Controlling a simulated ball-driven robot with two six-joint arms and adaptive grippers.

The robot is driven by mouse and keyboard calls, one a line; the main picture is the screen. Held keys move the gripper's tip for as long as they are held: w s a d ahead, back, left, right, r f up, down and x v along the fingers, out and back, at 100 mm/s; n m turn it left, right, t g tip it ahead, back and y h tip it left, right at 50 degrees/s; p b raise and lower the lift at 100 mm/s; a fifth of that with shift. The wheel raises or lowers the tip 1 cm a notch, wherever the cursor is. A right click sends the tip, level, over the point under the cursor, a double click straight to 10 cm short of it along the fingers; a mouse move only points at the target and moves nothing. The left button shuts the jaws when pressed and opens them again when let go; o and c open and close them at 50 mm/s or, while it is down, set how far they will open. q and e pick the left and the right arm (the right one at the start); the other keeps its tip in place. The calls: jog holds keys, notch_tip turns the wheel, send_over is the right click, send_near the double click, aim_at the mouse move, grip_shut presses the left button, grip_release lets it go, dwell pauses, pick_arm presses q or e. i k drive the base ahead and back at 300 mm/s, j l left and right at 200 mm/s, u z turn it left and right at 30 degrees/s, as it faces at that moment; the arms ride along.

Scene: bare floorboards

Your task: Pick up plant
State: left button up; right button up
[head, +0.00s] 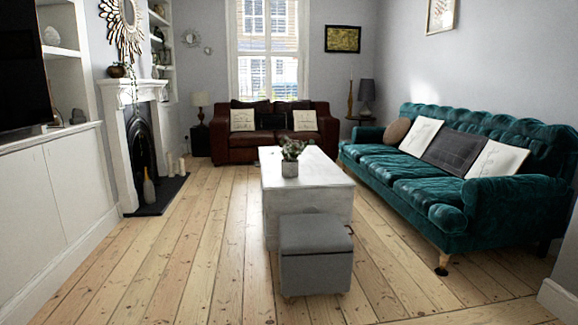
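A small green plant (293,147) in a grey pot (290,168) stands upright on the white coffee table (274,190) in the middle of the room, close to the table's near end. Another plant (117,70) sits on the mantel of the fireplace at the left, with leaves trailing down. Neither of my grippers shows in the head view, and nothing is seen touching the plant in the grey pot.
A grey ottoman (316,252) stands against or close to the table's near end. A teal sofa (405,172) lines the right and a brown sofa (247,148) the back. White cabinets (50,190) and a fireplace (142,140) line the left. Bare floorboards (190,250) are clear left of the table.

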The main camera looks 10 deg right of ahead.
aim_at(290, 166)
jog(key=i+u, duration=0.25)
jog(key=i+j+u, duration=0.15)
jog(key=i, duration=0.45)
jog(key=i+u, duration=0.15)
jog(key=i, duration=0.5)
jog(key=i+l+u, duration=0.15)
jog(key=i, duration=0.45)
jog(key=i+l+u, duration=0.15)
jog(key=i, duration=0.45)
jog(key=i+z, duration=0.15)
jog(key=i, duration=0.4)
jog(key=i+z, duration=0.2)
jog(key=i, duration=0.35)
jog(key=i+j+z, duration=0.15)
jog(key=i, duration=0.4)
jog(key=i+j+z, duration=0.15)
jog(key=i, duration=0.4)
jog(key=i+z, duration=0.45)
jog(key=i+j+z, duration=0.1)
jog(key=i+z, duration=0.3)
jog(key=i, duration=0.15)
